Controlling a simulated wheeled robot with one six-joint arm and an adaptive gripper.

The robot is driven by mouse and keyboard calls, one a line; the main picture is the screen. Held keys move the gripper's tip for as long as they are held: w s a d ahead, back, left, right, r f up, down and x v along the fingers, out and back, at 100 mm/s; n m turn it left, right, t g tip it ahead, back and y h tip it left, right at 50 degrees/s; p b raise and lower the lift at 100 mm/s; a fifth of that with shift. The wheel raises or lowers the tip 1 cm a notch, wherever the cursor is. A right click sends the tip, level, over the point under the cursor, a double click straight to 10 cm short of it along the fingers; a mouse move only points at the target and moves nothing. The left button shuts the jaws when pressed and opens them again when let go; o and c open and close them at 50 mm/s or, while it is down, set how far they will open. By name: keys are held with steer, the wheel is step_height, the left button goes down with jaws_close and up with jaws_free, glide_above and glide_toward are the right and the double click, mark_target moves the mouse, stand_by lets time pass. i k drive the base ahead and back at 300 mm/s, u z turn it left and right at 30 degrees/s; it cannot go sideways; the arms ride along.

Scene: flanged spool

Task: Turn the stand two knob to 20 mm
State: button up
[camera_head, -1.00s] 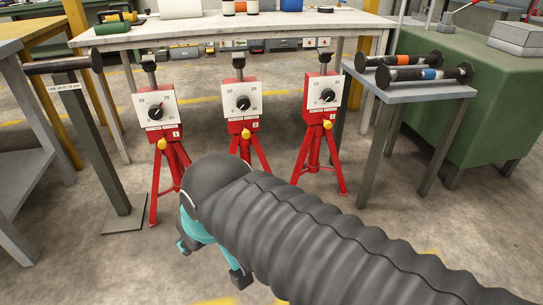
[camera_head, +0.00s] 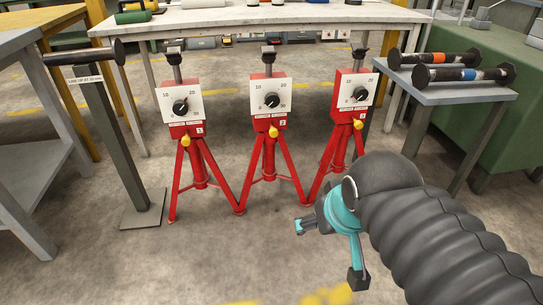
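Three red tripod stands with white dial plates stand in a row. The middle stand (camera_head: 268,120) carries a small label that looks like a 2. Its black knob (camera_head: 271,101) sits on a plate with 10 at upper left, 20 at upper right and 30 at lower right. The knob's pointer is too small to read surely. A yellow knob (camera_head: 273,132) sits below the plate. My teal gripper (camera_head: 330,254) is in front of the stands, low and right of the middle one. Its fingers are spread apart with nothing between them, and it touches no stand.
Similar stands are at left (camera_head: 186,112) and right (camera_head: 352,98). A grey post (camera_head: 112,140) bears a dark spool at far left. A small grey table (camera_head: 450,95) holds two flanged spools at right. A workbench (camera_head: 235,20) is behind. The floor before the stands is clear.

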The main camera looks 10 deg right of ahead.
mark_target(273, 100)
steer(key=k, duration=0.5)
steer(key=u, duration=2)
steer(key=i, duration=1.1)
steer(key=z, duration=2.05)
